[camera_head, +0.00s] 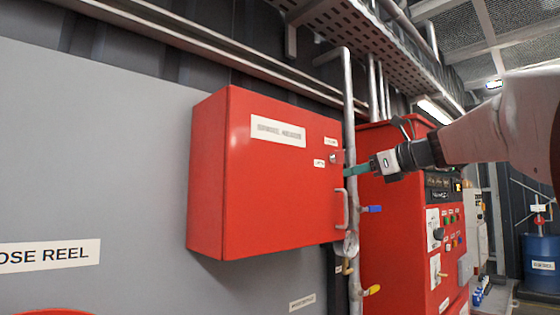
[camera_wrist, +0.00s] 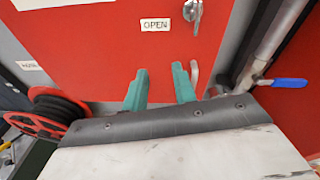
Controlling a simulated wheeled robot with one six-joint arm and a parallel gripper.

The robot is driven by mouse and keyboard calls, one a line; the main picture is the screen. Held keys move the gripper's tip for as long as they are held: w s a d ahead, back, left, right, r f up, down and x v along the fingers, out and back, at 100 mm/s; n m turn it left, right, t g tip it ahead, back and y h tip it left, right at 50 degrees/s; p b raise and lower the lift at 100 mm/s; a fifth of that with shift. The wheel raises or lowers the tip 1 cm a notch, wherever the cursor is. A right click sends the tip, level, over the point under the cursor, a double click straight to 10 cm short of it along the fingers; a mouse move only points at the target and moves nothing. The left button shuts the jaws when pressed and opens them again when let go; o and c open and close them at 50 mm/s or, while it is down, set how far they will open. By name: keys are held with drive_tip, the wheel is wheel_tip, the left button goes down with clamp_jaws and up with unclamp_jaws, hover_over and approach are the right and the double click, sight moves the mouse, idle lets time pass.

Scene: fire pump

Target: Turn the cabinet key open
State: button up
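The red cabinet (camera_head: 262,180) hangs on the wall with its door shut. A small silver key lock (camera_head: 333,158) sits near the right edge of the door, and it also shows at the top of the wrist view (camera_wrist: 191,10). A white "OPEN" label (camera_wrist: 155,25) is to the lower left of the lock. My gripper (camera_head: 349,171) is just right of the lock in the head view, pointing left. In the wrist view its two green fingers (camera_wrist: 160,70) are apart with nothing between them, below the lock.
A silver door handle (camera_head: 342,208) is below the lock. A vertical pipe (camera_head: 349,110) with a blue valve lever (camera_head: 372,209) and a yellow one (camera_head: 372,290) runs beside the cabinet. A red control panel (camera_head: 390,230) stands to the right. A hose reel (camera_wrist: 50,118) shows at left.

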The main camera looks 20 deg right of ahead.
sight(345, 155)
drive_tip(key=d+r+m+t, duration=0.2)
drive_tip(key=d+r+m, duration=0.1)
drive_tip(key=d+r, duration=0.2)
drive_tip(key=x, duration=0.8)
drive_tip(key=shift+s+a+f, duration=0.1)
drive_tip(key=shift+a+f, duration=0.05)
clamp_jaws()
